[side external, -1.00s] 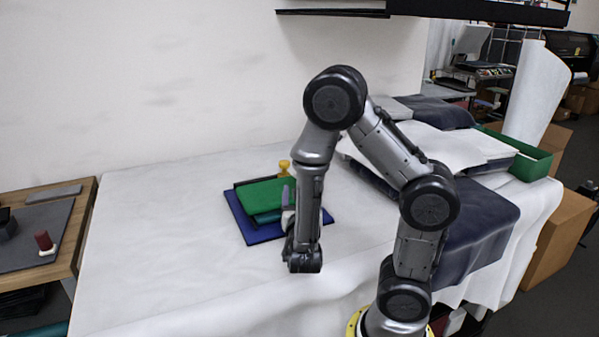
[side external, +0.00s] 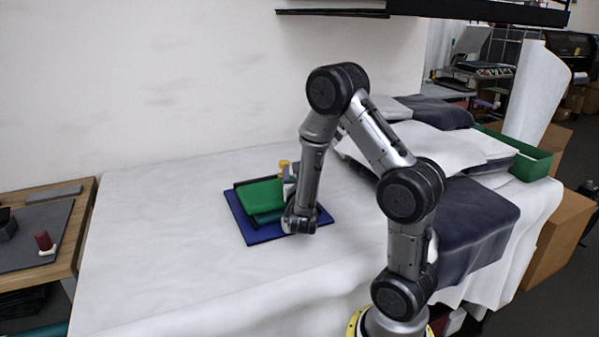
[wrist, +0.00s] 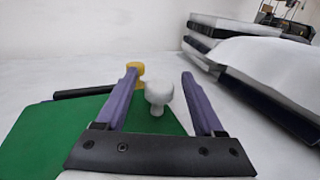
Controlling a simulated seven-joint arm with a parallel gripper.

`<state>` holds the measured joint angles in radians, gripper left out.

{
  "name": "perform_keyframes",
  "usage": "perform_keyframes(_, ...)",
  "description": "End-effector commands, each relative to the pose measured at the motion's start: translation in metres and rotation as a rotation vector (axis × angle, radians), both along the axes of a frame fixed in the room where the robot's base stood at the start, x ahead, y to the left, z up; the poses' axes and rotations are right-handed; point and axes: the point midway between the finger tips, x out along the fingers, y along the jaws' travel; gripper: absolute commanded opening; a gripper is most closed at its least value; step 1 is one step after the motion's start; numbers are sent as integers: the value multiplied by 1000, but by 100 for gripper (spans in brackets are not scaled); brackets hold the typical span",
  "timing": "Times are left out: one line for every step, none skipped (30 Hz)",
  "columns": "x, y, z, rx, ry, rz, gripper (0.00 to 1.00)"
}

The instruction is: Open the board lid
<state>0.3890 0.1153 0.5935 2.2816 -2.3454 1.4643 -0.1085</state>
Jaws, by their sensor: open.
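The board lid (side external: 264,195) is a green panel lying over a dark teal base on a blue mat (side external: 248,231); it also shows in the wrist view (wrist: 50,138). A pale knob (wrist: 158,93) stands up at the lid's far part in the wrist view. My gripper (wrist: 160,75) is open, with its two purple fingers on either side of the knob and apart from it. A yellow knob (wrist: 135,68) sits just behind the left fingertip. In the side view my wrist hides the gripper's fingers and the lid's right side.
Folded dark and white cloth stacks (side external: 465,215) lie right of the arm, with a green tray (side external: 530,162) beyond. A shelf (side external: 420,10) hangs above at the back. The white table (side external: 160,240) is clear to the left and front.

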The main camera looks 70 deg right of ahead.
Motion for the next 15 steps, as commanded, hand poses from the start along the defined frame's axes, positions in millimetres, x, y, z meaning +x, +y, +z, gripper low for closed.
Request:
perform_keyframes(0, -1, 0, 0, 0, 0, 70)
perform_keyframes(1, -1, 0, 0, 0, 1, 70)
perform_keyframes(1, -1, 0, 0, 0, 1, 70)
perform_keyframes(1, -1, 0, 0, 0, 1, 70)
perform_keyframes(1, -1, 0, 0, 0, 1, 70)
perform_keyframes(1, -1, 0, 0, 0, 1, 70)
perform_keyframes(1, -1, 0, 0, 0, 1, 70)
perform_keyframes(1, -1, 0, 0, 0, 1, 66)
perform_keyframes(1, 0, 0, 0, 0, 1, 59)
perform_keyframes(1, 0, 0, 0, 0, 0, 54)
perform_keyframes(0, 0, 0, 0, 0, 0, 48)
perform_keyframes(0, 0, 0, 0, 0, 0, 41)
perform_keyframes(0, 0, 0, 0, 0, 0, 36)
perform_keyframes(0, 0, 0, 0, 0, 0, 30)
perform_keyframes(0, 0, 0, 0, 0, 0, 23)
